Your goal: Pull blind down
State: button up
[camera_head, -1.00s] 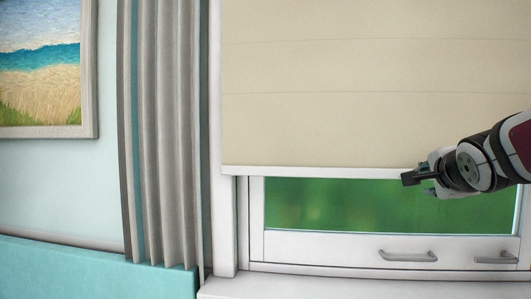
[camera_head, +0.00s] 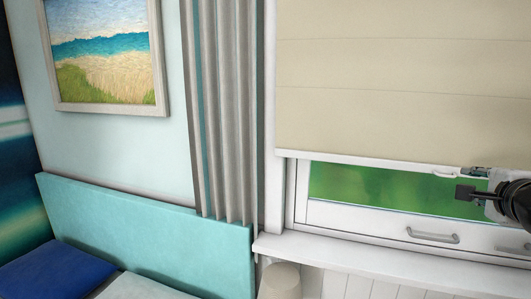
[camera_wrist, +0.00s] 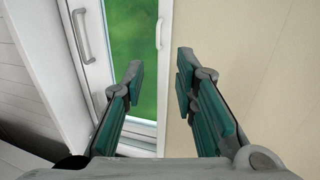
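The cream blind (camera_head: 380,85) hangs over the upper window, with its white bottom rail (camera_head: 370,165) across the glass. A strip of green glass (camera_head: 395,190) shows below it. A small white pull handle (camera_head: 445,174) sits on the rail. My gripper (camera_head: 472,184) is at the right edge of the head view, beside the handle and partly cut off. The pull handle (camera_wrist: 159,33) lies beyond the fingertips, and the blind (camera_wrist: 245,50) fills the right side.
The window frame has a grey handle (camera_head: 433,237) below the glass. A white sill (camera_head: 330,255) juts out beneath. A grey curtain (camera_head: 228,110) hangs left of the blind. A teal headboard (camera_head: 150,225) and a lampshade (camera_head: 280,281) stand lower left.

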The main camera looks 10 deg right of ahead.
aim_at(447, 175)
jog(key=b+x, duration=0.2)
jog(key=x, duration=1.1)
jog(key=shift+w+b, duration=0.1)
jog(key=shift+b, duration=0.3)
jog(key=shift+c, duration=0.6)
grip_shut()
